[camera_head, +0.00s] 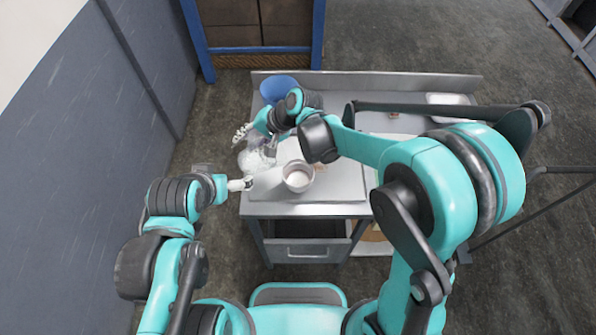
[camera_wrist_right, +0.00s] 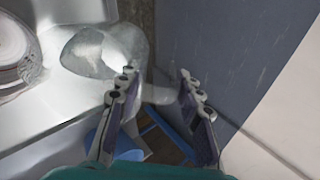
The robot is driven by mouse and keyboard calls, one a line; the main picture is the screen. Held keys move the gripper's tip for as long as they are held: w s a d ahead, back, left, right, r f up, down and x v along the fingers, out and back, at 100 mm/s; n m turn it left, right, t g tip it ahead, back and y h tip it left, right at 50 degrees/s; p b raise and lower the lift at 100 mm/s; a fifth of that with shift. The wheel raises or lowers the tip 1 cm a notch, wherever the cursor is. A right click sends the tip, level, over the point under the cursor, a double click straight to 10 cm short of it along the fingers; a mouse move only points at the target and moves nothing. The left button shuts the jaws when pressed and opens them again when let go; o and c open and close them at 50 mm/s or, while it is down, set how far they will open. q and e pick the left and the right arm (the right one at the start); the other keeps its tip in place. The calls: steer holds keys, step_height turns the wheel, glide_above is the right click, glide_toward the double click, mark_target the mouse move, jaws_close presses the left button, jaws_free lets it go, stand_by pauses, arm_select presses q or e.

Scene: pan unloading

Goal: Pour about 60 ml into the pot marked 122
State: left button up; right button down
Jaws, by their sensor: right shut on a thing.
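A small round metal pot (camera_head: 298,190) with pale contents stands on the metal worktop, near its front edge; no number is legible on it. A clear jug (camera_head: 256,160) with whitish contents is left of the pot; it also shows in the right wrist view (camera_wrist_right: 118,40). My right gripper (camera_head: 257,140) is shut on the jug's handle, which passes between its fingers in the right wrist view (camera_wrist_right: 157,80). I cannot tell how far the jug tilts. My left gripper (camera_head: 240,184) is beside the worktop's left edge, left of the pot; its jaws are too small to read.
A blue container (camera_head: 275,86) stands at the back left of the worktop (camera_head: 300,209), partly behind my right arm. A white tray (camera_head: 447,99) is at the back right. A raised rim (camera_head: 365,83) runs along the back. A grey wall (camera_head: 75,150) is to the left.

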steer(key=shift+a, duration=0.1)
stand_by(0.4)
steer(key=shift+w+a+h+p, duration=0.1)
steer(key=shift+a+h+p, duration=0.3)
steer(key=shift+a+h, duration=0.15)
steer(key=w+a+f+g+h, duration=0.1)
steer(key=a+f+g+h, duration=0.1)
steer(key=a+h, duration=0.4)
steer(key=shift+w+a+f+h, duration=0.25)
steer(key=shift+w+f+h, duration=0.2)
steer(key=shift+f, duration=0.15)
stand_by(2.1)
